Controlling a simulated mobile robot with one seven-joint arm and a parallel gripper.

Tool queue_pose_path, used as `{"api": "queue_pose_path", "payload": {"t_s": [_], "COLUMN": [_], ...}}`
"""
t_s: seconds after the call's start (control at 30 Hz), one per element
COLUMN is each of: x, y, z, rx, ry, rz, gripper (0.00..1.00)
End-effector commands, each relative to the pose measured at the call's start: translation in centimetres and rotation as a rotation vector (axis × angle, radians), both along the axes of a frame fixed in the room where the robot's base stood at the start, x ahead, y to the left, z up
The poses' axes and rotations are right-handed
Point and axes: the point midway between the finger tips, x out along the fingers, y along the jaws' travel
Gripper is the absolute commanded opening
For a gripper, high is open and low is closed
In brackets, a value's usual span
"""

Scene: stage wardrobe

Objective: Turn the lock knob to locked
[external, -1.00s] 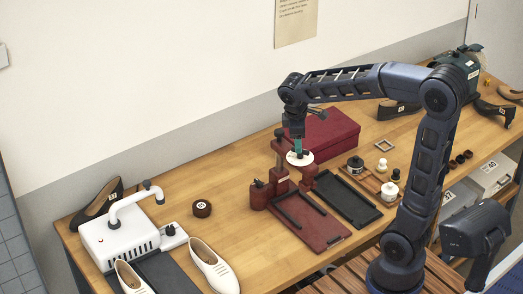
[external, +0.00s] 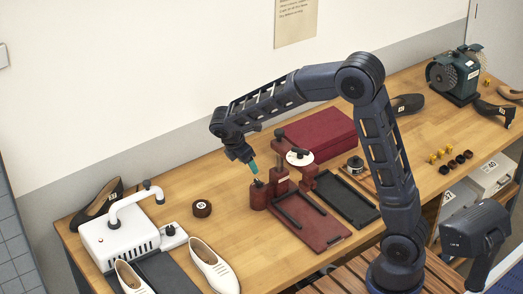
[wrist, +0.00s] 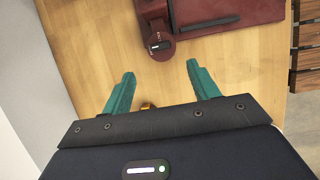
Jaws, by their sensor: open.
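A dark red press stands on the wooden bench, with a flat red base plate (external: 318,232). At its left is a round red post (external: 259,199) topped by a small dark knob (external: 258,183), likely the lock knob. In the wrist view this dark knob (wrist: 158,46) has a pale mark and sits just beyond the fingertips. A white disc (external: 299,158) with a dark knob is on the press's right side. My gripper (external: 253,168) has teal fingers and points down just above the left post. In the wrist view my gripper (wrist: 162,72) is open, with nothing held between its fingers.
A red box (external: 322,133) stands behind the press and a black tray (external: 346,200) lies to its right. A white machine (external: 120,240), a dark roll (external: 202,208) and pale shoes (external: 213,266) are to the left. Bare bench lies between the roll and the post.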

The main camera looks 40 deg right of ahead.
Motion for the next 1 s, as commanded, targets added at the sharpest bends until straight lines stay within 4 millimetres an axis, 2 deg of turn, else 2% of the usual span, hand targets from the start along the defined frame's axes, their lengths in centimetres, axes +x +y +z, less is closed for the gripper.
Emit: {"api": "queue_pose_path", "payload": {"t_s": [0.3,0.53,0.73,1.0], "x": [-0.1,-0.1,-0.1,-0.1], "y": [-2.1,-3.3,-3.8,-3.9], "z": [-4.8,-7.8,-8.9,-9.1], "rx": [-0.001,0.001,0.002,0.002], "ry": [0.004,0.003,0.001,0.001], "rz": [-0.002,-0.002,-0.001,-0.001], "gripper": [0.6,0.6,0.6,0.6]}}
